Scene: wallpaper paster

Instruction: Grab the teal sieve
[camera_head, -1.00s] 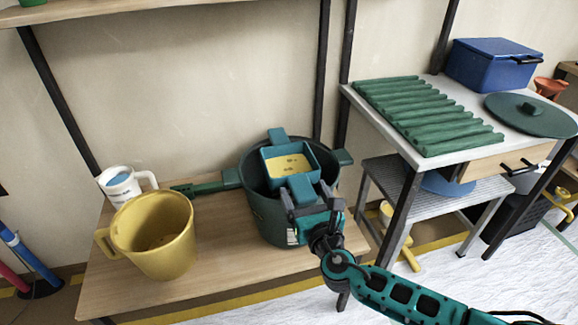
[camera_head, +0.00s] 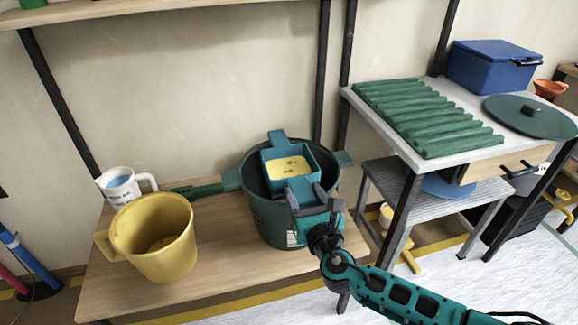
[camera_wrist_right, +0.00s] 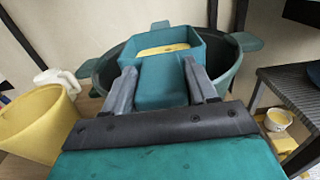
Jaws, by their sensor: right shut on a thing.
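The teal sieve (camera_head: 290,150) is a square box with a yellow bottom and side tabs. It sits in the mouth of a dark green pot (camera_head: 265,215) on the wooden table. My right gripper (camera_head: 307,194) comes from the front right and is shut on the near tab of the sieve. In the right wrist view, the fingers (camera_wrist_right: 162,85) lie on either side of the teal sieve (camera_wrist_right: 160,85), whose yellow bottom partly shows. The gripper hides part of the pot's near rim. My left gripper is not in view.
A yellow mug (camera_head: 155,240) and a white mug (camera_head: 120,183) stand to the left on the wooden table (camera_head: 225,262). To the right is a white-topped table (camera_head: 440,158) with green rods, a blue box and a lid.

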